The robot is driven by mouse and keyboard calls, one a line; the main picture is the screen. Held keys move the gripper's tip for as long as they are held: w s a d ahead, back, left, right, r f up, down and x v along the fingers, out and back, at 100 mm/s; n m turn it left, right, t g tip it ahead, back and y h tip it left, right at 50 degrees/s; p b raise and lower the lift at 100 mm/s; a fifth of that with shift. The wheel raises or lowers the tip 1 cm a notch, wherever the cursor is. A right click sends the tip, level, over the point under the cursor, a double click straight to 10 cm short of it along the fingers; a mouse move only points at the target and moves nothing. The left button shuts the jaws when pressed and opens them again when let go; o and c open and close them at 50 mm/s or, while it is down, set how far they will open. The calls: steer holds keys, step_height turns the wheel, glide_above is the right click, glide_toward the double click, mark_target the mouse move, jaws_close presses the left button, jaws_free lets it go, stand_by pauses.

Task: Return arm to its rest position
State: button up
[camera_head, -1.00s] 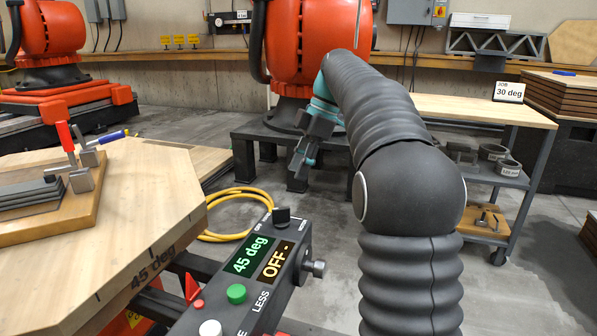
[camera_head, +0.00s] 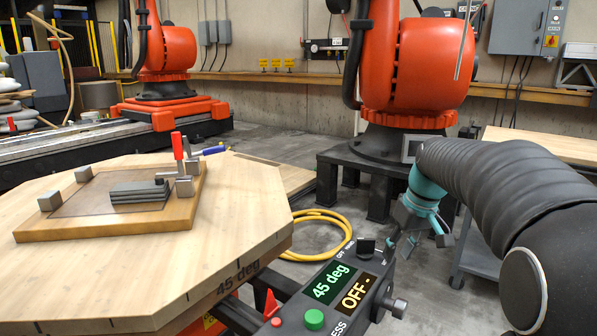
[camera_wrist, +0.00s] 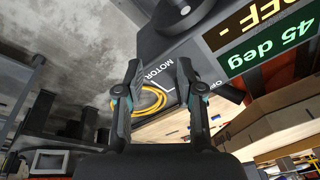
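My gripper (camera_head: 414,232) hangs from the teal wrist at the end of my dark, ribbed arm, right of centre in the head view. It is just above and behind the far end of the control box (camera_head: 338,300). In the wrist view my gripper (camera_wrist: 158,72) has its two fingers apart with nothing between them. The control box's displays read "45 deg" and "OFF -"; its black motor knob (camera_head: 366,247) is close to the gripper. I cannot tell whether gripper and box touch.
An octagonal wooden turntable (camera_head: 255,205) with a board, clamp and stacked grey slabs (camera_head: 138,192) stands at left. A yellow hose (camera_head: 318,220) lies on the floor. An orange robot (camera_head: 415,70) on a dark stand is behind, and a wooden-topped bench (camera_head: 545,145) at right.

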steer(key=s+a+f+m+t+h, duration=0.1)
steer(key=s+a+f+t, duration=0.1)
steer(key=s, duration=1.1)
steer(key=s+a+f+m+t, duration=0.1)
steer(key=s+a, duration=0.3)
steer(key=s, duration=0.9)
steer(key=shift+f+m+t+h, duration=0.4)
steer(key=shift+f+m, duration=0.2)
steer(key=shift+f, duration=0.1)
